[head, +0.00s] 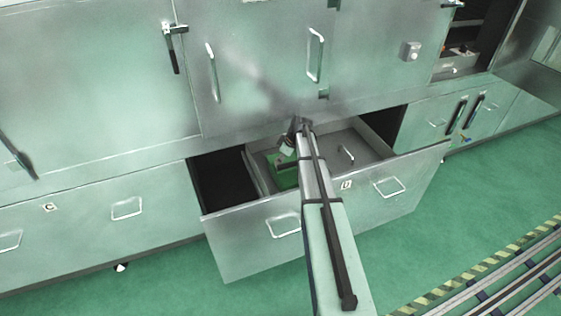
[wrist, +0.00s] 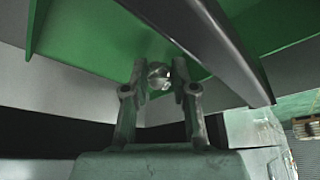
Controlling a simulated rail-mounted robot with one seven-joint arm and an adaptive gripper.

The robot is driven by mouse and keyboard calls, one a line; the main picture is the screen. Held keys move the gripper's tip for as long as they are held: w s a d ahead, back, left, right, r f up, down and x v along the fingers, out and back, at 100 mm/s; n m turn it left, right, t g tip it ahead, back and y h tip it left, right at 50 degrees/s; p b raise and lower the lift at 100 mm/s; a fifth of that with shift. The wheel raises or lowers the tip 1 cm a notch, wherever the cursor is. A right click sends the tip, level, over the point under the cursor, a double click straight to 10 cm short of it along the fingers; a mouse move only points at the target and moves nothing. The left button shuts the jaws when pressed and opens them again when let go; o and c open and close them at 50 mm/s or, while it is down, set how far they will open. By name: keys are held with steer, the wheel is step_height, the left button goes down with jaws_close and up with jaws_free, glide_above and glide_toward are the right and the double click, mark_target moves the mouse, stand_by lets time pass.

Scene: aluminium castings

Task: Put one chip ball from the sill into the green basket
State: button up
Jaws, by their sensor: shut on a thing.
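A small shiny metallic chip ball (wrist: 158,77) sits between the two fingertips of my gripper (wrist: 159,82), which is shut on it. Behind the ball in the wrist view is the green of the basket (wrist: 95,38). In the head view the green basket (head: 284,178) is inside the pulled-out drawer, and my gripper (head: 287,149) is above it. My arm hides part of the basket there. The ball is too small to make out in the head view. Whether it touches the basket cannot be told.
The open drawer's front (head: 255,240) stands out from the cabinet row. A loose-looking handle (head: 346,155) shows inside the drawer on the right. A grey bar (wrist: 205,45) crosses the wrist view close to the fingers. Closed cabinet doors (head: 265,65) rise behind. Green floor (head: 490,190) is clear at right.

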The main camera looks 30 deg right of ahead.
steer(key=shift+f, duration=0.65)
steer(key=shift+f, duration=0.1)
steer(key=shift+f+b, duration=0.35)
steer(key=o, duration=0.9)
steer(key=shift+r, duration=0.1)
steer(key=shift+o, duration=0.2)
steer(key=shift+s+r+p, duration=0.1)
steer(key=shift+r+p, duration=0.3)
steer(key=shift+r, duration=0.15)
steer(key=b+v, duration=0.1)
steer(key=v, duration=1)
steer(key=shift+r+b, duration=0.3)
steer(key=shift+b, duration=0.05)
steer(key=shift+d, duration=0.1)
